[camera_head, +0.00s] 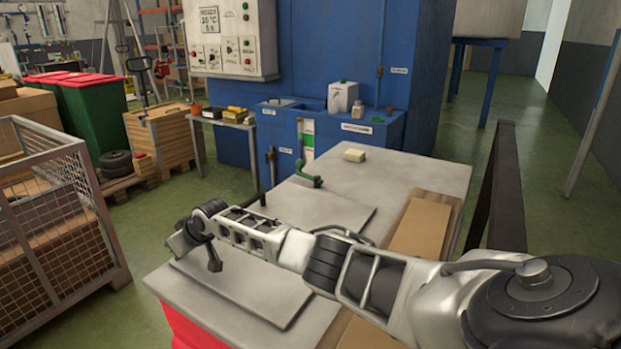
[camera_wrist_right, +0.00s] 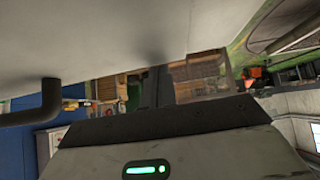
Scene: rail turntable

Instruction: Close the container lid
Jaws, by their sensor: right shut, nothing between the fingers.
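A large grey table-like box top (camera_head: 420,175) with a red side (camera_head: 190,328) stands before me. Two flat grey panels lie on it, one nearer (camera_head: 265,300) and one farther (camera_head: 345,212); I cannot tell which is the container lid. My right arm reaches across from the right, and my right gripper (camera_head: 188,240) is shut and empty above the left edge of the near panel. The right wrist view shows a broad grey surface (camera_wrist_right: 90,35) close by, with a dark bent bar (camera_wrist_right: 38,105) at the left. My left gripper is not in view.
A green handle (camera_head: 309,178) and a small beige block (camera_head: 354,155) are on the far part of the top. A wire cage (camera_head: 60,215) stands to the left, a blue machine (camera_head: 330,60) behind. Green floor is free between cage and top.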

